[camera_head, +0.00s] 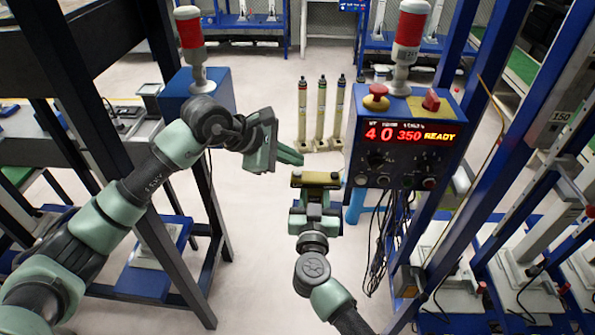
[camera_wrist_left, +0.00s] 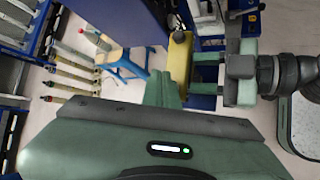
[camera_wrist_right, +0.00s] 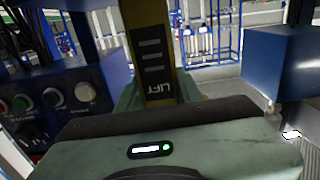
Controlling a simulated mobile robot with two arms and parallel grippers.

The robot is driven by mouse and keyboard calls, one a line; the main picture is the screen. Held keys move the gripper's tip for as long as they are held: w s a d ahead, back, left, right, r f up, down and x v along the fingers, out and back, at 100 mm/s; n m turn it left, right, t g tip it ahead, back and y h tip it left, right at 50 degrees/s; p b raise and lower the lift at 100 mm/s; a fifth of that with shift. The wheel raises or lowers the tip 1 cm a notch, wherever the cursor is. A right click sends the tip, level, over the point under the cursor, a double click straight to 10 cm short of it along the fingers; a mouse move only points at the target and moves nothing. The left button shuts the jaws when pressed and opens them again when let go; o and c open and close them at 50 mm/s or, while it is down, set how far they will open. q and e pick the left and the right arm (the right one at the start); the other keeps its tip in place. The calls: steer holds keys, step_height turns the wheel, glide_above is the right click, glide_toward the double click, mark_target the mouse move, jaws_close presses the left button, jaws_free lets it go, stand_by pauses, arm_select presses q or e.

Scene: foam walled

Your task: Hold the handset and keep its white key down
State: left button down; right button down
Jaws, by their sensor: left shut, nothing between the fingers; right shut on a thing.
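The handset (camera_head: 315,177) is a yellow body with a dark top, held by my right gripper (camera_head: 316,187) in the middle of the head view. In the right wrist view the handset (camera_wrist_right: 154,60) shows a dark face with a LIFT label and grey bars. Its yellow side also shows in the left wrist view (camera_wrist_left: 179,60). I cannot make out the white key in any view. My left gripper (camera_head: 292,155) is shut and empty, a little left of and above the handset in the head view, and its fingers (camera_wrist_left: 163,88) appear apart from it.
A blue control box (camera_head: 405,142) with a red READY display, knobs and a signal lamp stands just right of the handset. Another blue box (camera_head: 198,88) stands at the left. Several slim posts (camera_head: 321,115) stand on the floor behind. Blue frames flank both sides.

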arm_select(q)
steer(key=shift+r, duration=2.4)
arm_select(e)
steer(key=c, duration=0.9)
jaws_free()
steer(key=shift+o, duration=0.2)
